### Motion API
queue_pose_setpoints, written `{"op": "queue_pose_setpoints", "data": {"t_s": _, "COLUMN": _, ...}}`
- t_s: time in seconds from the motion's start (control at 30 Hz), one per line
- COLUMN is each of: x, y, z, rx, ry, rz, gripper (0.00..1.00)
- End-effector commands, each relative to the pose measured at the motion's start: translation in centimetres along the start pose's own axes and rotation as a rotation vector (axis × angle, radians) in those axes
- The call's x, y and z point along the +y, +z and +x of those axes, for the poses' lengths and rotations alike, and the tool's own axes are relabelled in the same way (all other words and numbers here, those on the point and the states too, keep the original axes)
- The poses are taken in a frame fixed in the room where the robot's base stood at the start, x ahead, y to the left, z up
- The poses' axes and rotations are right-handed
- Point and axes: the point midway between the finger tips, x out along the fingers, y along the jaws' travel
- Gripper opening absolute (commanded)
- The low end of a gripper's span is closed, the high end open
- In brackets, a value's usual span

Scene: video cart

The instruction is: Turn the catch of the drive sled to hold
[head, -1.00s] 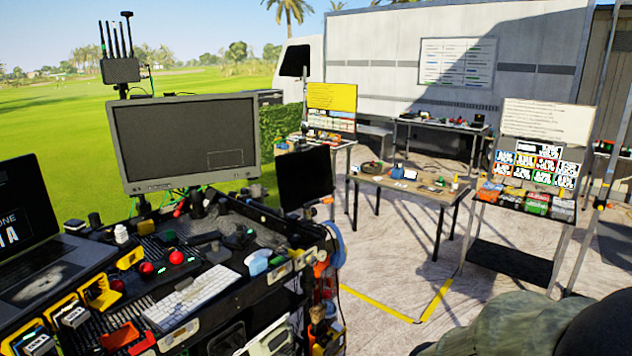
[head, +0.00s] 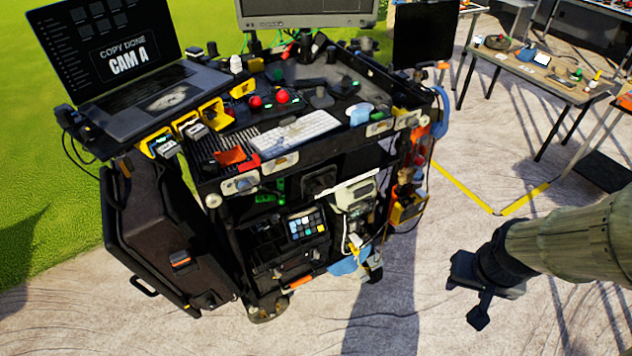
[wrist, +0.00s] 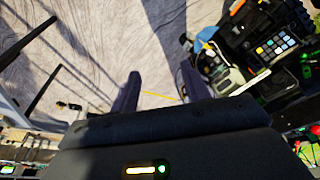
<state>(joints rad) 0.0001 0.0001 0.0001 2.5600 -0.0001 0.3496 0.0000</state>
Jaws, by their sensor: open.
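The drive sled cannot be told for sure. Several yellow-framed holders (head: 188,125) with dark and pale inserts sit along the left front of the video cart's top (head: 215,172), below the laptop. The catch and its position are too small to make out. My gripper (head: 467,302) is at the lower right in the head view, over the paving, well apart from the cart. In the wrist view, my gripper (wrist: 157,88) has its two fingers spread with only bare ground between them.
A laptop (head: 115,50) reads "COPY DONE CAM A". A red catch-like part (head: 230,157) and a white keyboard (head: 295,132) lie at the cart's front. A black case (head: 165,235) hangs at its left. Paving between cart and arm is clear. A table (head: 545,75) stands right.

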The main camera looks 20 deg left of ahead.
Motion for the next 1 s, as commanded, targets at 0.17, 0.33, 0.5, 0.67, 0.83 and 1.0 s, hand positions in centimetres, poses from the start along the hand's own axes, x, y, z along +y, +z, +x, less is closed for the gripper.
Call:
{"op": "queue_pose_setpoints", "data": {"t_s": 0.17, "x": -0.3, "y": -1.3, "z": 1.7, "rx": 0.043, "ry": 0.003, "rz": -0.042, "gripper": 0.46}}
{"op": "queue_pose_setpoints", "data": {"t_s": 0.33, "x": -1.8, "y": -5.2, "z": 6.2, "rx": 0.183, "ry": -0.006, "rz": -0.17, "gripper": 0.46}}
{"op": "queue_pose_setpoints", "data": {"t_s": 0.5, "x": -5.1, "y": -9.5, "z": 11.0, "rx": 0.367, "ry": -0.055, "rz": -0.327, "gripper": 0.46}}
{"op": "queue_pose_setpoints", "data": {"t_s": 0.67, "x": -9.3, "y": -12.5, "z": 14.8, "rx": 0.544, "ry": -0.139, "rz": -0.457, "gripper": 0.46}}
{"op": "queue_pose_setpoints", "data": {"t_s": 0.83, "x": -14.4, "y": -14.3, "z": 18.2, "rx": 0.733, "ry": -0.264, "rz": -0.562, "gripper": 0.46}}
{"op": "queue_pose_setpoints", "data": {"t_s": 1.0, "x": -19.4, "y": -14.7, "z": 20.8, "rx": 0.926, "ry": -0.418, "rz": -0.623, "gripper": 0.46}}
